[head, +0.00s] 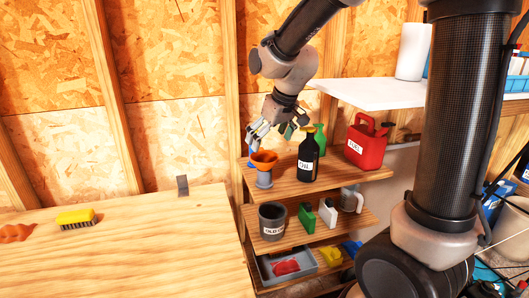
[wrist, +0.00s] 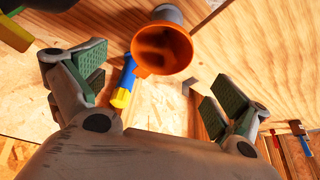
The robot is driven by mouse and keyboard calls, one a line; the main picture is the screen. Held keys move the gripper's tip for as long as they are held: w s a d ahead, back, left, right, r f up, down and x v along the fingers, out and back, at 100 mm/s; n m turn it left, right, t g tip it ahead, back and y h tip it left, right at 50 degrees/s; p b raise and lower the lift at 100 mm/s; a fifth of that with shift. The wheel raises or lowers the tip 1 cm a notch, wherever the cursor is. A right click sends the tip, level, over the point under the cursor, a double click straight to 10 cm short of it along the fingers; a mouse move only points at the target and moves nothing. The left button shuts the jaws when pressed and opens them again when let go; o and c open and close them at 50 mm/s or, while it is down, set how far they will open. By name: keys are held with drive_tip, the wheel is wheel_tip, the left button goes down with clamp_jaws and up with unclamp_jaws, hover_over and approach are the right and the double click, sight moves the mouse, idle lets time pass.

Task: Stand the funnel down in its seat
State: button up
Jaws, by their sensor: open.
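The orange funnel (head: 264,157) is on the left end of the top shelf, mouth up, above a grey cylindrical holder (head: 264,179). It looks roughly upright with its spout hidden in or behind the holder; I cannot see how deep it sits. In the wrist view the funnel's round mouth (wrist: 162,48) faces the camera, with part of the grey holder (wrist: 168,13) behind it. My gripper (head: 270,136) is just above the funnel, pointing down. In the wrist view my gripper (wrist: 158,90) is open and empty, its green-padded fingers wide apart, the funnel clear of both.
A black oil bottle (head: 308,155) stands right of the funnel, with a green bottle (head: 320,138) behind it and a red fuel can (head: 366,143) farther right. A blue item with a yellow end (wrist: 124,80) lies close beside the funnel. A wooden bench (head: 120,255) is at left.

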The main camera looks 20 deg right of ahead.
drive_tip(key=v, duration=0.4)
drive_tip(key=shift+s, duration=0.1)
drive_tip(key=s+d+m, duration=0.1)
drive_tip(key=s+d, duration=0.3)
drive_tip(key=s, duration=0.4)
drive_tip(key=s+d+r+m+h, duration=0.1)
drive_tip(key=s+d+m, duration=0.1)
drive_tip(key=s+d, duration=0.3)
drive_tip(key=s+d+m, duration=0.1)
drive_tip(key=s+d, duration=0.3)
drive_tip(key=s, duration=0.7)
drive_tip(key=shift+s+d+r+h, duration=0.2)
drive_tip(key=shift+d+r+h, duration=0.05)
drive_tip(key=shift+h, duration=0.15)
